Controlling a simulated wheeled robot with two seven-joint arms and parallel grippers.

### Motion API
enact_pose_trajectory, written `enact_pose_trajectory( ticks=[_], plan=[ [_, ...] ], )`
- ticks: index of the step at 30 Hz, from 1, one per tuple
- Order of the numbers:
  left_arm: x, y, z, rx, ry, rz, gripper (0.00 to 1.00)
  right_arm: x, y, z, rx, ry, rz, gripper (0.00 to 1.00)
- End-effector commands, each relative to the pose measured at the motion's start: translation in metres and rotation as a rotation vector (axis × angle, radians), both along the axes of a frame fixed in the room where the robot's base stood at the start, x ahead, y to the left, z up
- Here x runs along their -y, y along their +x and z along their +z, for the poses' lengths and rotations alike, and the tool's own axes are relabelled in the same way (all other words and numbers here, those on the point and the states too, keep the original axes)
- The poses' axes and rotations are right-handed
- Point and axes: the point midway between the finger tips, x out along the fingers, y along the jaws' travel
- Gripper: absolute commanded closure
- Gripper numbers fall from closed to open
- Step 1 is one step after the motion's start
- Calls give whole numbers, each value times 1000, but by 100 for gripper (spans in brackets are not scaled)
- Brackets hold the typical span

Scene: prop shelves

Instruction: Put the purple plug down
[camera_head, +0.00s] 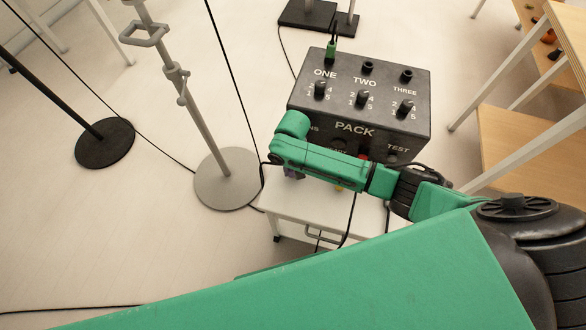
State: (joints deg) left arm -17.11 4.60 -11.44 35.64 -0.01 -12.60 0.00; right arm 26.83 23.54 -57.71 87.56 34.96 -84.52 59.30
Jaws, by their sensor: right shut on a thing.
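A purple plug (291,174) shows as a small patch beneath the green end of my right arm, above the left side of the white cart. My right gripper (290,166) is shut on it, with the fingers mostly hidden by my own arm. The black pack box (354,130) stands on the cart just behind, with sockets labelled ONE, TWO and THREE. A green plug (331,50) stands upright in socket ONE. The sockets TWO (368,67) and THREE (406,76) look empty. My left gripper is not in view.
The white cart top (330,208) has bare room in front of the box, partly under my arm. Black cables hang around the cart. A grey stand base (228,178) and a black one (104,143) stand at left. A wooden shelf (525,150) stands at right.

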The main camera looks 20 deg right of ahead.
Motion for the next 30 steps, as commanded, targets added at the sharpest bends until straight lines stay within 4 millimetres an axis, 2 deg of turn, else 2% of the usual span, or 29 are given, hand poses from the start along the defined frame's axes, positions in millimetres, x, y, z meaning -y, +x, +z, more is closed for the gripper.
enact_pose_trajectory(
  ticks=[1,2,3,4,12,15,17,24,27,30],
  plan=[
    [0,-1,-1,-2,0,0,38,0,0,-2,-1,0,0,100],
    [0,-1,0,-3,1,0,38,0,0,-2,-1,0,0,52],
    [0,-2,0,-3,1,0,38,0,0,-2,-1,0,0,37],
    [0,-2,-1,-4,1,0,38,0,0,-2,-1,0,0,33],
    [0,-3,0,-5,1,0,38,0,0,-1,-1,0,0,33],
    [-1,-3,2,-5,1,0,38,0,0,7,0,0,0,33],
    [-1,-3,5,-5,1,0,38,-1,0,17,0,2,0,33],
    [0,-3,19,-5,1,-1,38,-1,1,83,2,3,0,33],
    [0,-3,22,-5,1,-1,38,-1,1,105,1,2,0,33],
    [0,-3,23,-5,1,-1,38,0,0,118,0,2,-1,33]
  ],
)
